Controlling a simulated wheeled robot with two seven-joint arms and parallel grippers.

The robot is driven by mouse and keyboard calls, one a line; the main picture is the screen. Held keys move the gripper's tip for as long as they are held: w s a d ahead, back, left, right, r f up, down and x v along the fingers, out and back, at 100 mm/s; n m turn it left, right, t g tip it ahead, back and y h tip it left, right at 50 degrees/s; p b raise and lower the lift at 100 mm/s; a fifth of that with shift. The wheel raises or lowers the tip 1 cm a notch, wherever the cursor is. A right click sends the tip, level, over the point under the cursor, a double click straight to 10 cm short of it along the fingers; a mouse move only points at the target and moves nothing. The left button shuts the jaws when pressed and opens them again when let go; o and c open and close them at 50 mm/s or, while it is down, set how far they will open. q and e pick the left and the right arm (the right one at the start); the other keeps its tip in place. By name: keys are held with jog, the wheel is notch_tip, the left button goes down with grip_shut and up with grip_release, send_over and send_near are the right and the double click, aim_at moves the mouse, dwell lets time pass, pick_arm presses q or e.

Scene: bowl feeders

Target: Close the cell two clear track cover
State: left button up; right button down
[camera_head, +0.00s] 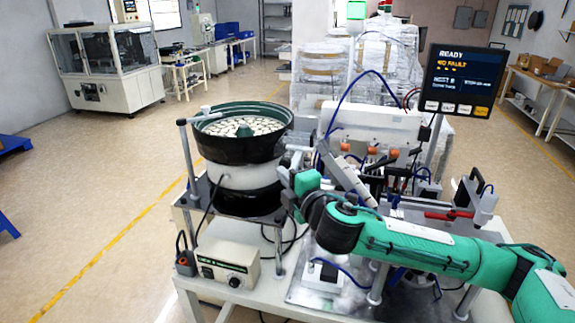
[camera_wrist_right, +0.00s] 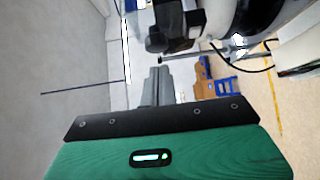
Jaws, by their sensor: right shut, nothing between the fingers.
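My right arm comes in from the right, and its gripper (camera_head: 286,178) is beside the right side of the bowl feeder (camera_head: 240,130), near the track area. In the right wrist view the two grey fingers (camera_wrist_right: 157,84) are together with nothing between them. A pale tilted bar or panel (camera_head: 350,180) stands just right of my wrist; I cannot tell whether it is the clear track cover. The track itself is largely hidden behind my wrist and the bowl. My left gripper is not in view.
A control box (camera_head: 222,266) stands on the white table at the front left. A screen reading READY (camera_head: 456,80) is at the right above the fixtures. Cables and posts crowd the space around my forearm.

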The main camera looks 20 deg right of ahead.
aim_at(302, 147)
jog(key=shift+w+d, duration=0.6)
jog(key=shift+w, duration=0.05)
jog(key=shift+a, duration=0.1)
jog(key=w+d, duration=0.2)
jog(key=w, duration=0.1)
jog(key=w+d, duration=0.3)
jog(key=w, duration=0.1)
jog(key=w+d, duration=0.2)
jog(key=w, duration=0.1)
jog(key=shift+w+d+r+p, duration=0.2)
jog(key=shift+w+r+p, duration=0.1)
jog(key=shift+p, duration=0.1)
jog(key=shift+d, duration=0.1)
jog(key=shift+f, duration=0.1)
